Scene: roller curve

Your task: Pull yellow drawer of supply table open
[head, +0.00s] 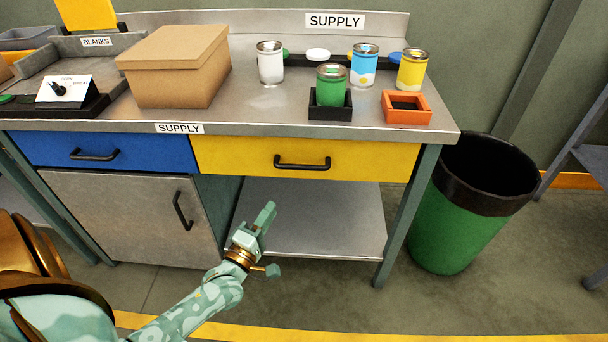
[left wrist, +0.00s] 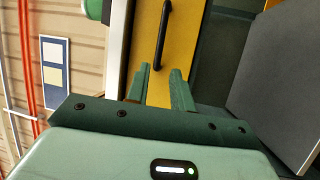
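The yellow drawer (head: 365,158) is in the right half of the supply table's (head: 345,130) front, and it looks shut. Its black bar handle (head: 302,164) is level in the head view. My left gripper (head: 268,212) is below and a little left of the handle, in front of the lower shelf. In the left wrist view the gripper (left wrist: 160,84) has its two fingers apart with nothing between them. The handle (left wrist: 162,35) lies ahead of the fingertips there, apart from them, on the yellow drawer front (left wrist: 186,45). My right gripper is not in view.
A blue drawer (head: 50,150) and a grey cupboard door (head: 120,210) are left of the yellow drawer. A cardboard box (head: 178,75) and several paint cans stand on top. A green bin (head: 450,235) stands right of the table. Open floor lies in front.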

